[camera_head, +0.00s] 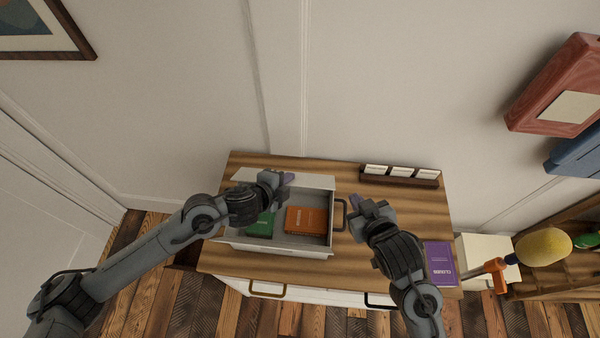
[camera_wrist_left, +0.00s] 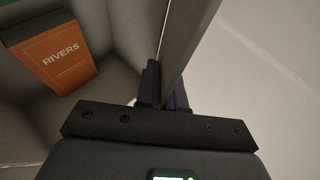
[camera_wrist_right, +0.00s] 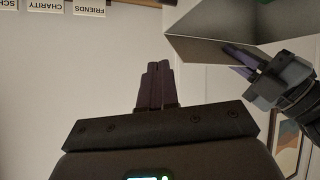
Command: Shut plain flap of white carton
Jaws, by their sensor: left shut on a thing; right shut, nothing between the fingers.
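The open white carton (camera_head: 285,250) stands on the wooden top with a green book (camera_head: 261,224) and an orange book (camera_head: 305,219) inside. The orange book also shows in the left wrist view (camera_wrist_left: 62,58). A pale panel, likely the plain flap (camera_head: 313,181), stands out along the carton's back. My left gripper (camera_head: 287,179) is shut on this panel, whose edge passes between its fingers in the left wrist view (camera_wrist_left: 190,45). My right gripper (camera_head: 362,205) is shut and empty, just right of the carton; in the right wrist view, a carton panel (camera_wrist_right: 225,30) is close by.
A dark handle (camera_head: 340,215) is at the carton's right side. A rack of labelled cards (camera_head: 400,176) stands at the back right, and a purple book (camera_head: 439,263) lies at the right edge. The wall is close behind. Bare wood lies between rack and purple book.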

